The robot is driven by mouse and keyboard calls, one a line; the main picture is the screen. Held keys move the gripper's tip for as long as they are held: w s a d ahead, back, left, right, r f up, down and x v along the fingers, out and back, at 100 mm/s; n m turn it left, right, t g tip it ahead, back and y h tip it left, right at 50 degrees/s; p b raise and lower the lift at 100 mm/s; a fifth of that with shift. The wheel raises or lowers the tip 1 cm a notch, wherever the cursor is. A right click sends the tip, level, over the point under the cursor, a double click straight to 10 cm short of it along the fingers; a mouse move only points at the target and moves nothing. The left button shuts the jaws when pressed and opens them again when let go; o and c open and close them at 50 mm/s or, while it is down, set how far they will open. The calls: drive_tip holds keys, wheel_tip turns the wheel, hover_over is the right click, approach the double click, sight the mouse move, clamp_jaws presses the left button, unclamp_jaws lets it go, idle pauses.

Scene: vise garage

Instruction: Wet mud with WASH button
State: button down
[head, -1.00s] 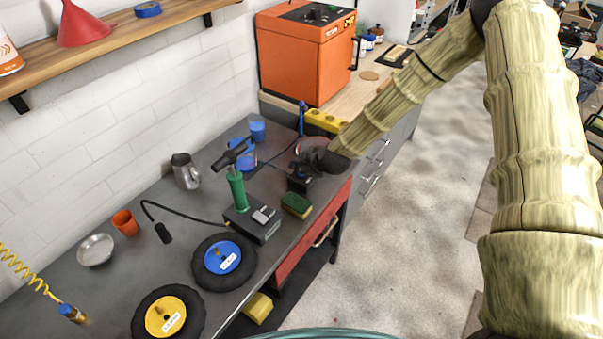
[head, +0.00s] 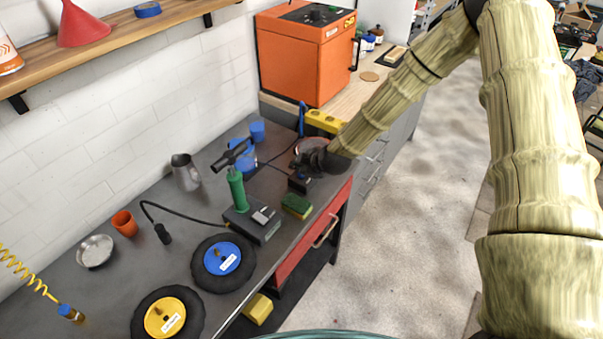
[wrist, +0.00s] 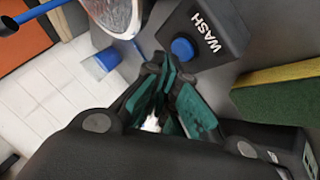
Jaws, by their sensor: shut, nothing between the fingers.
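The WASH box (wrist: 218,28) is dark with white lettering and a blue button (wrist: 183,49). It also shows in the head view (head: 300,183), on the workbench behind the sponge. My gripper (wrist: 163,72) is shut and empty, with teal finger pads. Its tips are close to the blue button in the wrist view; I cannot tell whether they touch it. In the head view my gripper (head: 313,163) is just above and behind the box. A round reddish-brown dish (head: 310,146) is partly hidden behind my gripper. I cannot make out the mud.
A green and yellow sponge (head: 296,206) lies in front of the box. Two wheels, blue-centred (head: 222,257) and yellow-centred (head: 165,317), lie nearer.

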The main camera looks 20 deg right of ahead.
sight(299, 176)
wheel_tip(299, 176, up, 6)
drive_tip(key=p, duration=0.3)
idle(0.7)
idle(0.6)
